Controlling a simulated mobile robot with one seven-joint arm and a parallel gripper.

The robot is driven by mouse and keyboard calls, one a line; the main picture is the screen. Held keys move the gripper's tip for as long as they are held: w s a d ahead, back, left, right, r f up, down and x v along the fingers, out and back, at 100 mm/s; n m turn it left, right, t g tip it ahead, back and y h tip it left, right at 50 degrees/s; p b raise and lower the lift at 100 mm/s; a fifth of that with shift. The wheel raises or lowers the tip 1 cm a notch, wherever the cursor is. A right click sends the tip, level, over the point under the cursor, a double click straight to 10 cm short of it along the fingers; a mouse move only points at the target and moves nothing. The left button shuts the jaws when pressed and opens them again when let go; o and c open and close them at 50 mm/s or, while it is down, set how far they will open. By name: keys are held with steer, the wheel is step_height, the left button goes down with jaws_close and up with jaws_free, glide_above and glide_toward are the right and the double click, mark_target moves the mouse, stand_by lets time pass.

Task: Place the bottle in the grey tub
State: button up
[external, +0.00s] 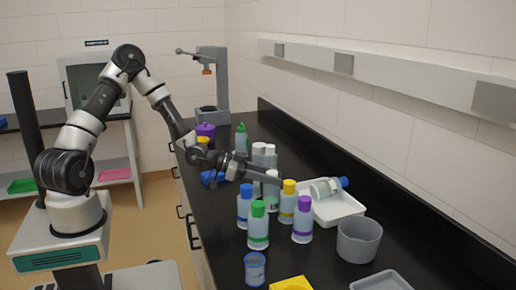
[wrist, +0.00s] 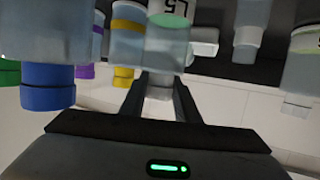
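Several capped bottles stand on the black bench: blue-capped (external: 245,205), green-capped (external: 258,228), yellow-capped (external: 288,203), purple-capped (external: 302,222) and white-capped (external: 272,188). Which one the task means I cannot tell. The grey tub (external: 359,241) stands to their right, nearer the camera; its inside looks empty. My gripper (external: 272,180) is at the white-capped bottle, among the group. In the wrist view, which looks inverted, my fingers (wrist: 160,90) are apart on either side of a pale cap, below a bottle with a green band and label (wrist: 168,30). Gaps show beside the cap.
A white tray (external: 345,211) behind the group holds a lying blue-capped bottle (external: 328,187). A blue container (external: 255,268), a yellow item (external: 291,283) and a grey tray (external: 382,282) lie at the near end. More bottles stand behind my gripper. Bare bench lies right of the tub.

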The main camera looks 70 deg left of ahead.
jaws_close()
steer(key=shift+r, duration=0.1)
step_height(320, 180, up, 23)
steer(key=p, duration=0.2)
steer(key=w+d+r+h+p, duration=0.1)
steer(key=w+d+r, duration=0.2)
steer(key=d, duration=0.2)
steer(key=w+d+f+m+g+h+p, duration=0.15)
steer(key=w+d, duration=0.25)
steer(key=d, duration=0.8)
steer(key=w+d+f+m+g+h+p, duration=0.1)
steer(key=w+d+m+g+h+p, duration=0.2)
steer(key=d, duration=0.9)
step_height(320, 180, down, 15)
steer(key=w+t+b, duration=0.1)
steer(key=shift+r+y, duration=0.15)
steer(key=shift+y, duration=0.3)
